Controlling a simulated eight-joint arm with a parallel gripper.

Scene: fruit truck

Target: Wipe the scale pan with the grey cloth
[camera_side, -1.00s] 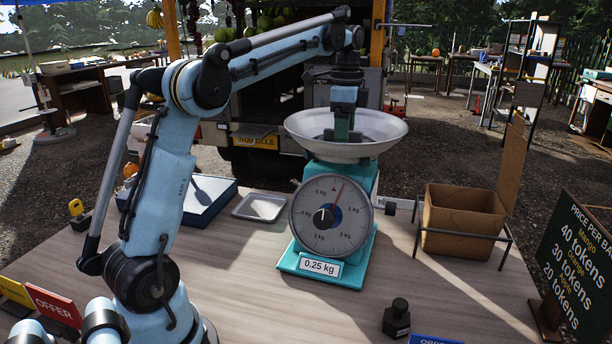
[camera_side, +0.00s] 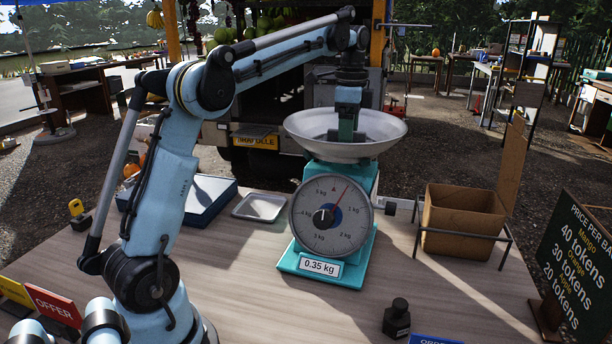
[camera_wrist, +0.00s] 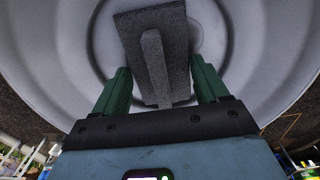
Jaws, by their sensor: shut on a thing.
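The teal scale (camera_side: 332,215) stands on the table, with its round metal pan (camera_side: 310,125) on top. Its label reads 0.35 kg. My gripper (camera_side: 346,134) reaches down into the pan, and the near rim hides its fingertips in the side view. The cloth looks like a flat grey pad and lies over the inside of the pan (camera_wrist: 235,50).
A cardboard box (camera_side: 462,220) in a wire stand is right of the scale. A small metal tray (camera_side: 260,207) and a blue-edged tray (camera_side: 203,200) are left of it.

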